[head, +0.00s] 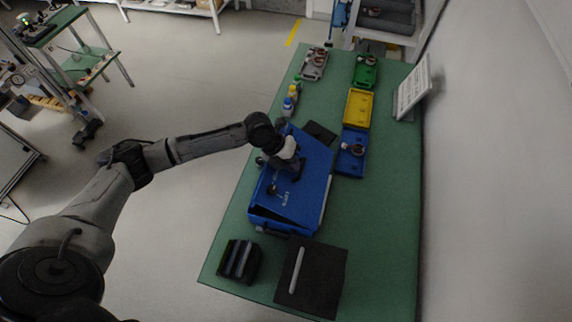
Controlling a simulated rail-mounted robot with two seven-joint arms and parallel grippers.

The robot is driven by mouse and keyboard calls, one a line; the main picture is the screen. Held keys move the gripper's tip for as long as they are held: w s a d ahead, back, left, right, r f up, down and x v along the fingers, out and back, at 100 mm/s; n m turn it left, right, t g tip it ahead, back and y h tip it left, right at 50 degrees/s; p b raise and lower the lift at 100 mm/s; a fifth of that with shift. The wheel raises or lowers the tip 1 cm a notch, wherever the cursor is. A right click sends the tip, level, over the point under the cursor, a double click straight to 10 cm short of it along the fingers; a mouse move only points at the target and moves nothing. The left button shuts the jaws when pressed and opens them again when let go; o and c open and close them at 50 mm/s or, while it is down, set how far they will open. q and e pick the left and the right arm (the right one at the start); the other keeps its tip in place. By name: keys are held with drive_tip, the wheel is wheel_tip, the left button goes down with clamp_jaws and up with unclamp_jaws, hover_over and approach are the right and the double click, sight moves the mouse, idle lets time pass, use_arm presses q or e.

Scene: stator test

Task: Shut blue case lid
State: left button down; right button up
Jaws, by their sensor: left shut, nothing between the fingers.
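The blue case (255,218) stands on the green table. Its blue lid (312,190) lies over it, slightly tilted, and a gap shows along the front side above the case body. My left gripper (272,188) is shut and empty, over the left part of the lid. It looks to be at or very near the lid surface; I cannot tell if it touches. My left wrist hides part of the lid's left and back. My right gripper does not show.
Dark block (240,261) and black mat (312,279) lie in front of the case. Behind it are a dark pad (320,132), small bottles (289,104), and blue (351,163), yellow (358,107), green (365,70) and grey (314,64) trays. A white panel (413,88) stands at the right edge.

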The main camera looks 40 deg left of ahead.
use_arm(q)
drive_tip(key=a+f+b, duration=0.1)
drive_tip(key=s+a+f+b, duration=0.1)
drive_tip(key=f, duration=0.1)
drive_tip(key=shift+s+a+f+b, duration=0.1)
drive_tip(key=shift+a+f+b, duration=0.2)
drive_tip(key=shift+f+b, duration=0.2)
drive_tip(key=shift+s+a+f+b, duration=0.1)
drive_tip(key=shift+a+f+b, duration=0.15)
drive_tip(key=shift+f+b, duration=0.15)
drive_tip(key=shift+a+f, duration=0.1)
drive_tip(key=shift+f, duration=0.2)
drive_tip(key=shift+s+a+f+b, duration=0.1)
drive_tip(key=shift+f+b, duration=0.1)
drive_tip(key=shift+b, duration=0.1)
idle(0.4)
idle(0.4)
drive_tip(key=shift+r, duration=0.1)
